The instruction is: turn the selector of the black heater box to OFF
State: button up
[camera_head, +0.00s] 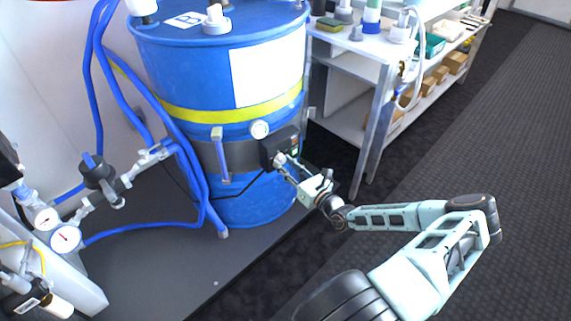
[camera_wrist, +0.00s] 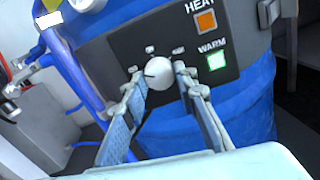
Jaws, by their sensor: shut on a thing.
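The black heater box (camera_head: 279,147) is mounted on the dark band around the blue drum, and its front panel also fills the top of the wrist view (camera_wrist: 120,40). Its selector (camera_wrist: 158,73) is a round pale knob with small white labels above it, too blurred to read surely. I cannot tell which label it points to. My gripper (camera_head: 288,160) reaches the box from the lower right. In the wrist view its fingertips (camera_wrist: 157,72) are on either side of the knob, shut on it. In the head view the fingertips hide the knob.
On the panel, an orange HEAT light (camera_wrist: 206,21) and a bright green WARM light (camera_wrist: 216,61) sit right of the knob. A metal shelf table (camera_head: 378,110) stands to the right.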

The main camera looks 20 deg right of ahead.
jog(key=m+p, duration=0.2)
jog(key=m, duration=0.1)
jog(key=shift+r, duration=0.1)
jog(key=m, duration=0.2)
jog(key=shift+m+p, duration=0.3)
jog(key=shift+p, duration=0.1)
jog(key=m, duration=0.5)
jog(key=shift+a+m, duration=0.1)
jog(key=shift+m, duration=0.2)
jog(key=shift+p, duration=0.3)
jog(key=o, duration=1.2)
jog(key=shift+c, duration=0.2)
jog(key=v, duration=1.2)
